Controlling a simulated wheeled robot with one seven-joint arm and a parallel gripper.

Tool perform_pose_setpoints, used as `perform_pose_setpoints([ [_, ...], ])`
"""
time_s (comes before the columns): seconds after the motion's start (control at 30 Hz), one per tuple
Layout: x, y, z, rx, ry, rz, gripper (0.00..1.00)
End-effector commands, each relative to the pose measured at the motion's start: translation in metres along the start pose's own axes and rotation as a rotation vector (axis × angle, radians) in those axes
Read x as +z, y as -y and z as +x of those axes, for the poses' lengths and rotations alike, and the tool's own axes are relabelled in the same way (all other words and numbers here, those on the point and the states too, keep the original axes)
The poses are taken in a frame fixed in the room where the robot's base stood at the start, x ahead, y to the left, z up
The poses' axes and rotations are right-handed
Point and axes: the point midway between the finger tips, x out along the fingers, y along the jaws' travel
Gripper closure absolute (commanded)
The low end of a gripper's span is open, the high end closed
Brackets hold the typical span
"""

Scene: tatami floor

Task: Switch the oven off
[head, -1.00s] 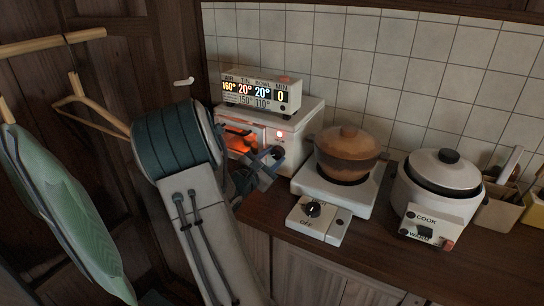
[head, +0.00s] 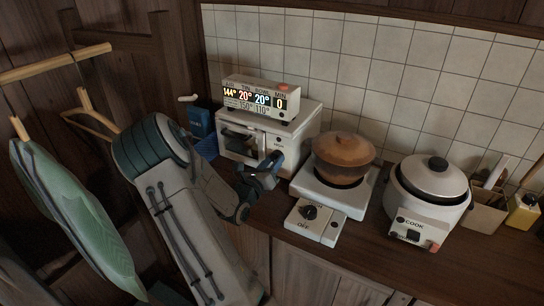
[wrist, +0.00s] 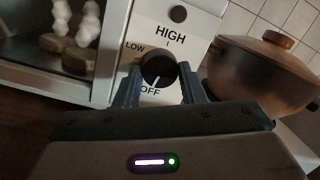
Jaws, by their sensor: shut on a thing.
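The white oven (head: 297,128) stands on the counter against the tiled wall, its window dark. In the wrist view, its black knob (wrist: 158,67) sits on a panel marked HIGH, LOW and OFF. The knob's white pointer line points down toward OFF. The lamp (wrist: 178,13) above HIGH is dark. My gripper (wrist: 160,84) is shut on the knob, one finger on each side. In the head view, my gripper (head: 268,168) is at the oven's front right and hides the knob. A display box (head: 262,97) on top of the oven reads 144°, 20°, 20° and 0.
A hot plate (head: 343,198) with a lidded brown pot (head: 342,157) stands close right of my gripper. A rice cooker (head: 428,190) is further right. A blue container (head: 200,122) stands left of the oven. Green clothing (head: 75,215) hangs at the left.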

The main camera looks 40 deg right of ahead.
Motion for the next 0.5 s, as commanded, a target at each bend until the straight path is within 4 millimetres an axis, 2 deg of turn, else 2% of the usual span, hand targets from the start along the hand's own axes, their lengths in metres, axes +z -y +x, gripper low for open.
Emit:
perform_pose_setpoints([
  [0.2,0.0008,0.0013,-0.0001,0.012,0.005,-0.11,0.87],
  [0.5,-0.0007,0.0005,-0.0004,0.017,0.01,-0.169,0.86],
])
